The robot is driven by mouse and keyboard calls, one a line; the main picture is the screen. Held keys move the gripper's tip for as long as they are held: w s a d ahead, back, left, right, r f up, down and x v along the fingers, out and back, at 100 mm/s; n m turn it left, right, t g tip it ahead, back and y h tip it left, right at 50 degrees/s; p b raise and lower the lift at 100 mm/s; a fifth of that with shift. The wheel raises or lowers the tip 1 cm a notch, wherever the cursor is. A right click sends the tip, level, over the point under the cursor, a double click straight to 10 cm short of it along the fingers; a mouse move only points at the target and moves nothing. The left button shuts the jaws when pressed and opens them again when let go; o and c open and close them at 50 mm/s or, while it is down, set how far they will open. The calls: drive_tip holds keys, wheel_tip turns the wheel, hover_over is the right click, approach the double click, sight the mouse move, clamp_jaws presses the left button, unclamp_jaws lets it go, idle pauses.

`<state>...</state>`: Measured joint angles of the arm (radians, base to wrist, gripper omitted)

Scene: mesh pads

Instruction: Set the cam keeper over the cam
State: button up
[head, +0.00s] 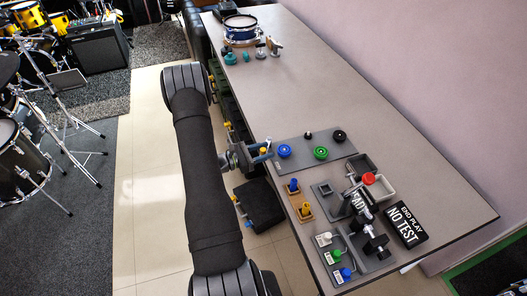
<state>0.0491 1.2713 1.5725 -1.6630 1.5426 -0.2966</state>
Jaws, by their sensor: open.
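I cannot tell for sure which pieces are the cam and the cam keeper. A grey fixture plate (381,264) at the table's near end carries black blocks (375,244) and a metal clamp-like piece with a dark handle (361,201). These are small and partly overlap. My gripper (266,152) is open beside the left edge of the table, near the panel with knobs. I see nothing held between its fingers, and it is well apart from the fixture.
A grey panel (301,163) holds blue, green and black knobs. A grey tray (382,186) has a red knob at it. Orange bases (293,191) hold blue and yellow pegs. A black "NO TEST" sign (407,226) lies right. A drum (240,28) stands far back; mid-table is clear.

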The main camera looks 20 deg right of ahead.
drive_tip(key=shift+d, duration=0.1)
clamp_jaws()
